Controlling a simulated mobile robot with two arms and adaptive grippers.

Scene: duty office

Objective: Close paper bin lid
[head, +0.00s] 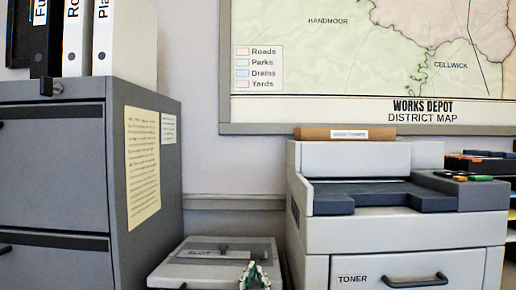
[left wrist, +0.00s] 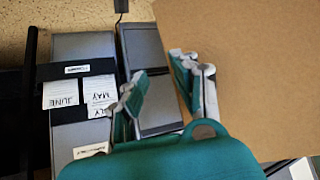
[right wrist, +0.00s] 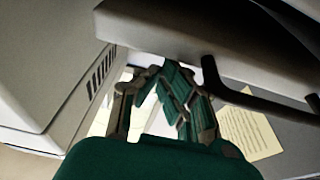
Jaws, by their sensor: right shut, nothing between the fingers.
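The paper bin's pale grey lid (head: 205,256), with a dark slot panel on top, shows low in the head view between the cabinet and the printer. It looks near level; I cannot tell whether it is fully seated. My right gripper (head: 254,276) is at its front right, fingertips showing at the bottom edge. In the right wrist view the right gripper (right wrist: 160,82) is shut and empty, close to a pale slab (right wrist: 160,32) and a dark curved handle (right wrist: 210,75). Contact is unclear. My left gripper (left wrist: 165,85) is open and empty, away from the bin.
A grey filing cabinet (head: 145,235) with binders on top stands left of the bin. A printer (head: 400,236) with a toner drawer stands close on the right. In the left wrist view, dark trays with month cards (left wrist: 95,88) lie beside a broad brown surface (left wrist: 260,70).

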